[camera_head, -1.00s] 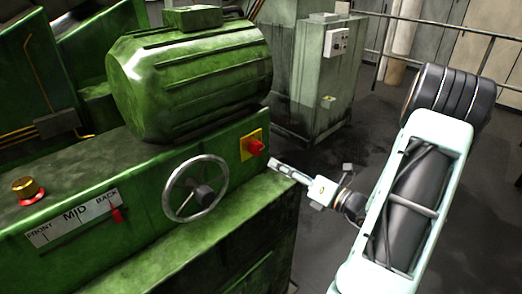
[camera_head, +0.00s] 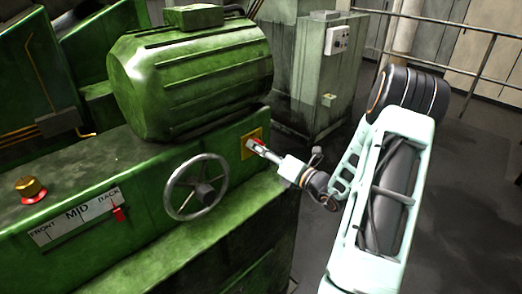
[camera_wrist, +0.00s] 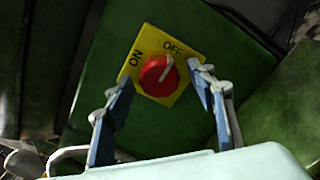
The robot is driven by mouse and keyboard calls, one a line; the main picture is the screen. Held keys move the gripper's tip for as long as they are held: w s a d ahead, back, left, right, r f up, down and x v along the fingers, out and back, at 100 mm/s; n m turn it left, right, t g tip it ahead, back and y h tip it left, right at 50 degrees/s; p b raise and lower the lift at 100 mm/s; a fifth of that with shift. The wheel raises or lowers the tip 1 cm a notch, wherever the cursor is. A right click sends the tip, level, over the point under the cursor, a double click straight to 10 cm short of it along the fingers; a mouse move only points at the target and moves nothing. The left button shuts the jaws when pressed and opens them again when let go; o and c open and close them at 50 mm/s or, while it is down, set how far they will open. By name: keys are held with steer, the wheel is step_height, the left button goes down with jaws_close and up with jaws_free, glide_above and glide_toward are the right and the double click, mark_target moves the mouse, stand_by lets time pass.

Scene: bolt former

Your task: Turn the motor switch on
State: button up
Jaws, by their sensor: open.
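The motor switch is a red round knob (camera_wrist: 157,78) on a yellow plate (camera_wrist: 184,56) marked ON at left and OFF at top. The knob's pale line points up toward OFF. The yellow plate also shows in the head view (camera_head: 247,150), on the front of the green machine, where the gripper partly covers the knob. My gripper (camera_wrist: 161,75) is open. Its two blue-grey fingers stand left and right of the knob, with gaps showing between them and it. In the head view my gripper (camera_head: 262,147) reaches the switch from the right; contact cannot be told.
A large green motor (camera_head: 190,75) sits above the switch. A grey handwheel (camera_head: 196,187) is to its left. A FRONT/MID/BACK slider (camera_head: 118,214) and a gold-and-red button (camera_head: 30,188) are further left. Open floor lies at right.

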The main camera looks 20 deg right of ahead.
steer(key=shift+c, duration=0.2)
steer(key=c, duration=1.1)
steer(key=shift+f, duration=0.1)
steer(key=n+b, duration=1.7)
steer(key=b, duration=0.3)
steer(key=shift+d+f+n+b, duration=0.1)
steer(key=shift+d+n+b, duration=0.05)
steer(key=shift+n+b, duration=0.2)
steer(key=shift+n, duration=0.25)
